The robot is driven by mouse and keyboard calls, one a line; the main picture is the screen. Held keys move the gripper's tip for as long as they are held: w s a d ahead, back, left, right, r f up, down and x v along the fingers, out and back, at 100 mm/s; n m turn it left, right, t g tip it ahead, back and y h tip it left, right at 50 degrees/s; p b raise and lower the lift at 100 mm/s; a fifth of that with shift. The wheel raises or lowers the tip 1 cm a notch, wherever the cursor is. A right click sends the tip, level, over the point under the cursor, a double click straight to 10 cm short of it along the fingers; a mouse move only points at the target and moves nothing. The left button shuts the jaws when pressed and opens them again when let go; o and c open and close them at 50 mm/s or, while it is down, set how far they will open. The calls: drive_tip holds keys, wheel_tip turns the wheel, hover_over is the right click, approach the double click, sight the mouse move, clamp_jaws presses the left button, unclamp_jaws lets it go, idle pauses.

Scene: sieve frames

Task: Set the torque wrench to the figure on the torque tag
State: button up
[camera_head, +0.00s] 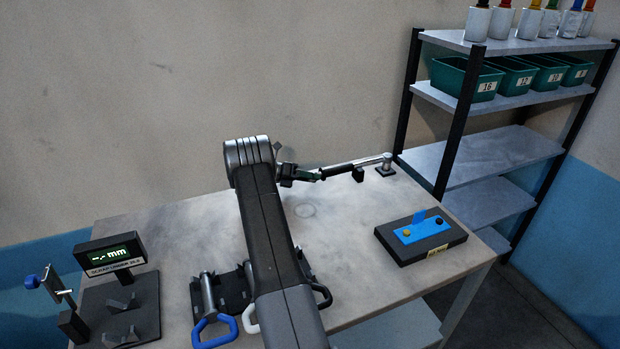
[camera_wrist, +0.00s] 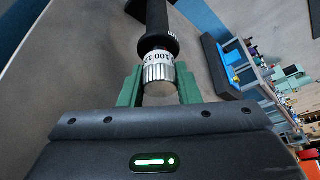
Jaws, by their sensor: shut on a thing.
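The torque wrench (camera_head: 338,170) stretches across the far right part of the table. Its far end meets a silver post on a small black base (camera_head: 385,170). My gripper (camera_head: 310,177) is at the near end of the wrench. In the wrist view my gripper (camera_wrist: 159,84) has its green fingers shut on the silver knurled end of the torque wrench (camera_wrist: 158,70). A white ring above it bears black figures, apparently 100, and a small red mark. The exact setting is too small to tell. I cannot make out a torque tag.
A black block with a blue plate (camera_head: 422,231) lies at the table's right. A gauge stand with a display (camera_head: 110,253) is at the left. A rack with a blue-handled tool (camera_head: 211,310) is at the front, partly behind my arm. Shelves (camera_head: 490,155) with green bins stand right.

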drive_tip(key=shift+n+g+h+b, duration=0.3)
drive_tip(key=shift+n+g+h, duration=0.15)
drive_tip(key=shift+n, duration=0.75)
drive_tip(key=o, duration=1)
drive_tip(key=a, duration=0.2)
drive_tip(key=a+b, duration=0.1)
drive_tip(key=a, duration=0.1)
drive_tip(key=a+r+b, duration=0.1)
drive_tip(key=a, duration=0.1)
drive_tip(key=shift+a, duration=0.4)
drive_tip(key=shift+a+r, duration=0.1)
drive_tip(key=shift+a, duration=0.25)
